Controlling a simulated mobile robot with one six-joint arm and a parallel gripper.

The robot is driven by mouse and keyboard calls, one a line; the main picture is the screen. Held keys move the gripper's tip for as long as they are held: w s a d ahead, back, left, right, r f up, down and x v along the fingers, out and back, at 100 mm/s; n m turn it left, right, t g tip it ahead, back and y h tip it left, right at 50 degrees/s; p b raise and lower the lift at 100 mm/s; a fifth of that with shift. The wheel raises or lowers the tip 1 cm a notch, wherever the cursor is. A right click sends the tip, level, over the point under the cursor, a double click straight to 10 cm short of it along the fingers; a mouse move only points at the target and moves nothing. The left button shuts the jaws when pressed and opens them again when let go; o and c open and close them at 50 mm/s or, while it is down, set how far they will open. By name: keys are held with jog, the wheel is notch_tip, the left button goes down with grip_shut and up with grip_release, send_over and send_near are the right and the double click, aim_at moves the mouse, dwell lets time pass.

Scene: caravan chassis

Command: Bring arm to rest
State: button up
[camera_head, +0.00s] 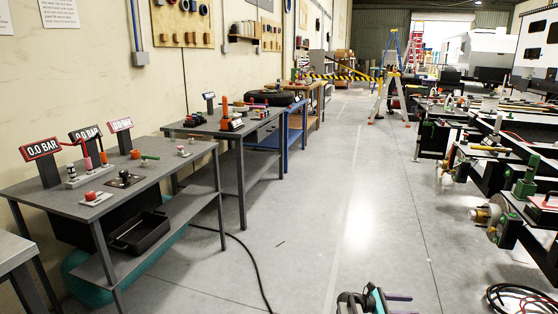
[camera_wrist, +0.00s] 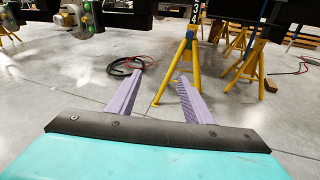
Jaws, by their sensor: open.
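My gripper (camera_wrist: 158,92) shows in the wrist view with its two purple-grey fingers apart and nothing between them. It points out over the concrete floor, toward a yellow jack stand (camera_wrist: 181,62) standing beyond the fingertips. In the head view my gripper (camera_head: 400,305) shows only partly at the bottom edge, with part of my arm beside it. Most of my arm is out of view.
Workbenches (camera_head: 140,172) with gauges line the left wall. The chassis (camera_head: 520,165) stands on the right. A coiled black and red cable (camera_head: 522,298) lies on the floor at lower right. A stepladder (camera_head: 393,85) stands farther back. The middle aisle is mostly clear.

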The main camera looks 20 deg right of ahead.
jog(key=s+a+f+t+y+p, duration=0.1)
jog(key=s+a+p, duration=0.15)
jog(key=a, duration=0.65)
jog(key=s+a+f+y+p, duration=0.15)
jog(key=a+p, duration=0.25)
jog(key=a, duration=0.5)
jog(key=s+a+f+t+y+p, duration=0.15)
jog(key=a+p, duration=0.25)
jog(key=a, duration=0.5)
jog(key=s+a+m+y+p, duration=0.2)
jog(key=s+a+m+y, duration=0.1)
jog(key=s+a, duration=0.4)
jog(key=s+a+m+g+y+p, duration=0.1)
jog(key=s+a+m+y, duration=0.3)
jog(key=a, duration=0.9)
jog(key=s+a+r+m+g+y+p, duration=0.1)
jog(key=s+a+m+y+p, duration=0.2)
jog(key=s+a+m, duration=0.3)
jog(key=s+a+y, duration=0.1)
jog(key=s+a, duration=0.3)
jog(key=shift+s+a, duration=0.25)
jog(key=c, duration=0.4)
